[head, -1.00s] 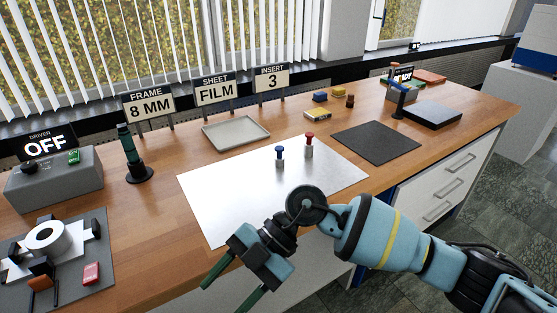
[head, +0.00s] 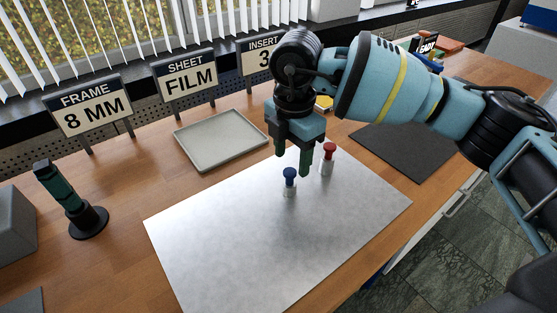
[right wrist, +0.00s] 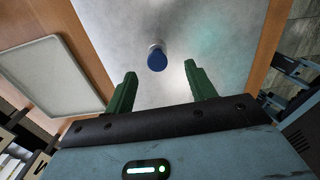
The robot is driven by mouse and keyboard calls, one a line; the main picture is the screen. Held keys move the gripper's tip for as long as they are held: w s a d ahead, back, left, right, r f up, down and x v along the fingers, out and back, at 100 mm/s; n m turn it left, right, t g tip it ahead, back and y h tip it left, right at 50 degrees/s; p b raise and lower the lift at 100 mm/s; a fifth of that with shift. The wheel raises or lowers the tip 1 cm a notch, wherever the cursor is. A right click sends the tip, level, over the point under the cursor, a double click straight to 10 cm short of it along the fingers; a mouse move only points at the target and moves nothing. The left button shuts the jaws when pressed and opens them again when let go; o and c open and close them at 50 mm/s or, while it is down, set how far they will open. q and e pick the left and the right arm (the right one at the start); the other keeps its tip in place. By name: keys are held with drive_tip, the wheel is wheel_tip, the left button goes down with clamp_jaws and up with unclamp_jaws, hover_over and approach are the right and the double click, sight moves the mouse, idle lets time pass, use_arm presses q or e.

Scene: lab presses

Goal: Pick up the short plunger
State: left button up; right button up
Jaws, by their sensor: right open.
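Two plungers stand upright on a shiny metal sheet (head: 270,240). The blue-topped plunger (head: 289,181) looks a little shorter than the red-topped plunger (head: 327,158), which stands behind it to the right. My right gripper (head: 293,165) points down above the sheet, open and empty, with its green fingers close behind the blue plunger in the head view. In the right wrist view the blue plunger (right wrist: 156,57) appears ahead of the gap between the two fingertips (right wrist: 160,70), apart from both. The red plunger is not in that view. My left gripper is not in view.
A shallow grey tray (head: 222,139) lies behind the sheet, and a dark mat (head: 405,150) lies to its right. A dark green post on a black base (head: 88,222) stands at left. Signs (head: 92,112) line the back. The sheet's front is clear.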

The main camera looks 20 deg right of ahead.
sight(290, 172)
drive_tip(key=shift+w+r, duration=0.1)
drive_tip(key=shift+w, duration=0.2)
drive_tip(key=shift+s+r, duration=0.1)
drive_tip(key=shift+s, duration=0.3)
drive_tip(key=shift+f, duration=1.5)
drive_tip(key=f, duration=0.4)
drive_tip(key=shift+w+f, duration=0.25)
drive_tip(key=shift+f, duration=0.15)
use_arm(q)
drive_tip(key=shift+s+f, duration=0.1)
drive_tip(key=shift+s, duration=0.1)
